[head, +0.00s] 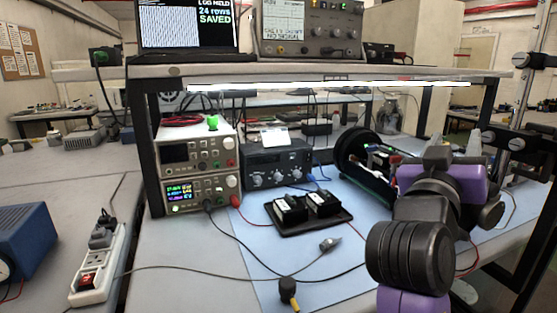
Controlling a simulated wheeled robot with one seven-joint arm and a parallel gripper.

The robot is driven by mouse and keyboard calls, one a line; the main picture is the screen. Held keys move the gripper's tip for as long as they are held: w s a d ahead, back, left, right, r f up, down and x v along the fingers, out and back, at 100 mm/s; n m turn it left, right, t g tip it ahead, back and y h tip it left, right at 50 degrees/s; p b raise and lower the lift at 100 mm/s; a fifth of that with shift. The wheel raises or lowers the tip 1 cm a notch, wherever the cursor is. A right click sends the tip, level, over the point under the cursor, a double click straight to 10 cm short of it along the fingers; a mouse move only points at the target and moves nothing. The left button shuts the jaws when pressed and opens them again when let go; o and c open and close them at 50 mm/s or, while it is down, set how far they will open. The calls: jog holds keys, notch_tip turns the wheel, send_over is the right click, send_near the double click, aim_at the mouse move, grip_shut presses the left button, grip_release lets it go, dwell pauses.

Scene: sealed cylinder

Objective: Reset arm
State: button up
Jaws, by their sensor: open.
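My arm reaches in from the lower right, with black and purple links. Its far end with my gripper (437,156) is by the right side of the bench, just right of the black cylinder (352,158). My gripper is open; its fingertips are hard to make out among the links, and I see nothing held. The cylinder lies on its side with its open end toward me. Coloured parts and wires show at its mouth, and my arm hides its right part.
A black tray (318,222) with two black blocks sits on the blue mat (262,213). Stacked instruments (198,165) and a dark-blue box (275,165) stand behind, under the shelf (330,72). Cables cross the mat's front. A metal stand (515,110) rises at the right. A power strip (100,262) lies left.

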jog(key=s+a+f+n+t+y+p, duration=0.1)
jog(key=a+f+n+t+y, duration=0.1)
jog(key=a+f+n+y, duration=0.3)
jog(key=s+a+f+n+t+y+p, duration=0.1)
jog(key=s+a+f+n+t+y, duration=0.2)
jog(key=f, duration=0.4)
jog(key=s+a+f+y+p, duration=0.2)
jog(key=s+a+f+y, duration=0.1)
jog(key=s+f+y, duration=0.4)
jog(key=s+f+m+g+p, duration=0.1)
jog(key=s+f, duration=0.4)
jog(key=s, duration=1.1)
jog(key=s+d+f+m+g+h+p, duration=0.1)
jog(key=s+f+g+p, duration=0.3)
jog(key=s, duration=1.2)
jog(key=shift+s+d+f+m+g, duration=0.15)
jog(key=shift+s+f+m+g, duration=0.2)
jog(key=shift+f+m+g, duration=0.25)
